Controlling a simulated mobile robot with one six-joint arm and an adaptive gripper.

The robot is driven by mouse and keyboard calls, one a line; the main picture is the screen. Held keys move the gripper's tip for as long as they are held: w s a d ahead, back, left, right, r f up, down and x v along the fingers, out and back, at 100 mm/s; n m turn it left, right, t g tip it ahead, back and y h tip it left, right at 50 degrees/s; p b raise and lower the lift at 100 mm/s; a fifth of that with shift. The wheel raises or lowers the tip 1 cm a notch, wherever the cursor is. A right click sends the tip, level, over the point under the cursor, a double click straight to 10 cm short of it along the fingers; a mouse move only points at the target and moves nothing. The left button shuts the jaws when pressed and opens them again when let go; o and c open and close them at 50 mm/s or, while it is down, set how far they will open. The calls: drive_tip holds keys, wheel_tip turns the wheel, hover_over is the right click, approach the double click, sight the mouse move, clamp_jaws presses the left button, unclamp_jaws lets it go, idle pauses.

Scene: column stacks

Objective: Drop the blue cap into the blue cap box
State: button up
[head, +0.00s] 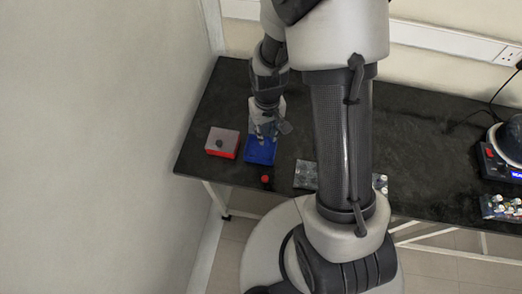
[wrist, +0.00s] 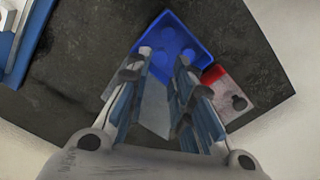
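The blue cap box (head: 258,156) is an open blue tray on the dark table, left of my column in the head view. In the wrist view the blue box (wrist: 206,47) lies just beyond my fingertips, with a few round blue shapes, apparently caps (wrist: 164,36), inside. My gripper (head: 266,138) is above the box, pointing down. In the wrist view my gripper (wrist: 163,58) has its two fingers apart, with no cap clearly held between them. A pale grey flat surface (wrist: 154,108) shows between the fingers, partly hidden by them.
A red box with a grey top (head: 222,142) stands left of the blue box. A small red cap (head: 265,179) lies near the front edge. A clear rack (head: 306,174) sits to the right. A device (head: 508,142) and vials (head: 498,207) are far right. A wall is close left.

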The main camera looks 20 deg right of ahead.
drive_tip(key=o, duration=0.3)
drive_tip(key=shift+r, duration=6)
